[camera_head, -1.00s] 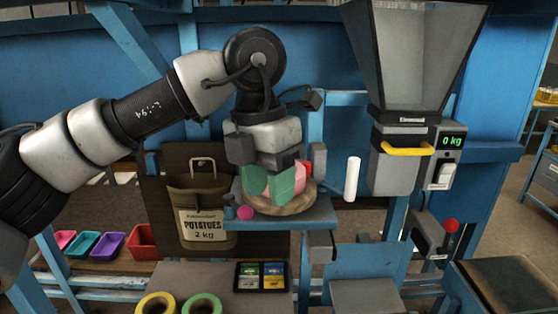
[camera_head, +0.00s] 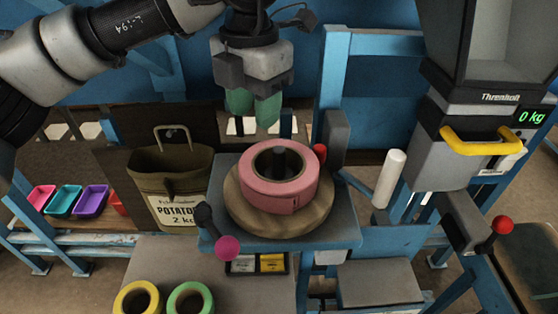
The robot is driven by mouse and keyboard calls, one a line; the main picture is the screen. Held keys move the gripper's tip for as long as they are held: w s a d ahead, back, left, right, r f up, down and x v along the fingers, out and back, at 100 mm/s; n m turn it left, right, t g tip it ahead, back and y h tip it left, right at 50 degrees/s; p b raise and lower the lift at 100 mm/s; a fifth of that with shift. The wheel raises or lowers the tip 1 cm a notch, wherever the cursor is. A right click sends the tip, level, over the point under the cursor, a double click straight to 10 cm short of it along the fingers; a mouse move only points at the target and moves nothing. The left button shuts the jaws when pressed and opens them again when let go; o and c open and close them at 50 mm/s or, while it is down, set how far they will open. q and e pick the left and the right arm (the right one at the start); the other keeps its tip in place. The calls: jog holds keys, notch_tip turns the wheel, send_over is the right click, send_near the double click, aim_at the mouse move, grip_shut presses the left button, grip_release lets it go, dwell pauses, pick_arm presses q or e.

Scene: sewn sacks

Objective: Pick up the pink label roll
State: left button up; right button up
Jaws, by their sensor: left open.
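The pink label roll (camera_head: 266,193) lies flat on a round wooden disc (camera_head: 245,212), around a dark central post (camera_head: 279,157). The disc rests on a blue-grey stand. My left gripper (camera_head: 253,108) has green fingertips pointing down. It is open and empty, above and behind the roll in the picture, apart from it. My right gripper is not in view.
A potato sack (camera_head: 168,180) hangs left of the stand. A yellow roll (camera_head: 122,303) and a green roll (camera_head: 174,304) lie on the front bench. A white cylinder (camera_head: 388,178) and a weighing hopper with a yellow handle (camera_head: 482,146) stand at right. A pink ball knob (camera_head: 227,248) is at the stand's front-left corner.

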aim_at(257, 149)
pick_arm(q)
jog(key=shift+a+f, duration=0.1)
jog(key=shift+f, duration=0.85)
jog(key=shift+f+p, duration=0.25)
jog(key=shift+p, duration=0.15)
notch_tip(257, 149, down, 4)
jog(key=p, duration=0.3)
jog(key=shift+s+f, duration=0.15)
jog(key=shift+f, duration=0.4)
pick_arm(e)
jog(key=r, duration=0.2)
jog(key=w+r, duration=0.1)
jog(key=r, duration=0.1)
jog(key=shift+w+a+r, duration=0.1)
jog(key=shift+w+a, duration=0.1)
pick_arm(q)
jog(key=shift+c, duration=0.3)
jog(key=c, duration=0.7)
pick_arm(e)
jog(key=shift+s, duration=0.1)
